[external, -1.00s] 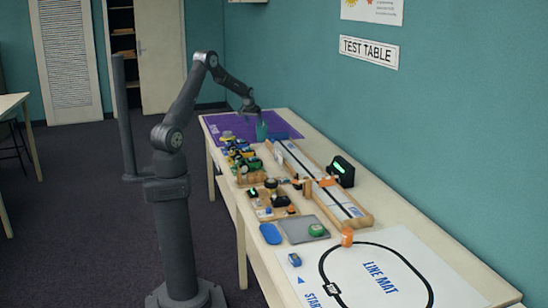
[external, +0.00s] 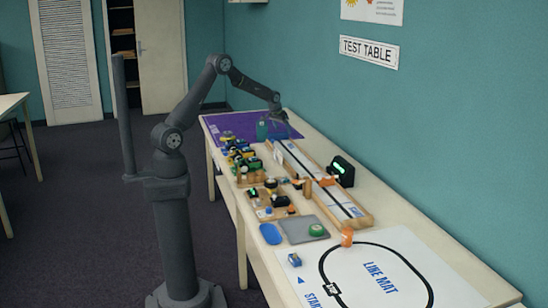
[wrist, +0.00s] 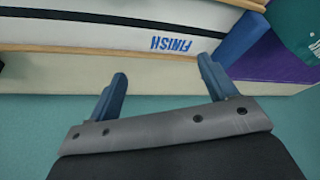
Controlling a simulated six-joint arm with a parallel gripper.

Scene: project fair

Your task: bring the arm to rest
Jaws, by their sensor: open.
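My gripper (external: 277,110) is at the far end of the long table, above the purple mat (external: 229,123) area and close to the teal wall. In the wrist view its two blue fingers (wrist: 163,85) are spread apart with nothing between them. My arm reaches over the table from its column, bent at the elbow.
Below the fingers in the wrist view lies a track marked FINISH (wrist: 170,44). A teal bottle-like object (external: 262,130) stands near the gripper. A dark box with a green display (external: 341,171) stands by the wall. Several small toy vehicles (external: 240,158) crowd the near edge.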

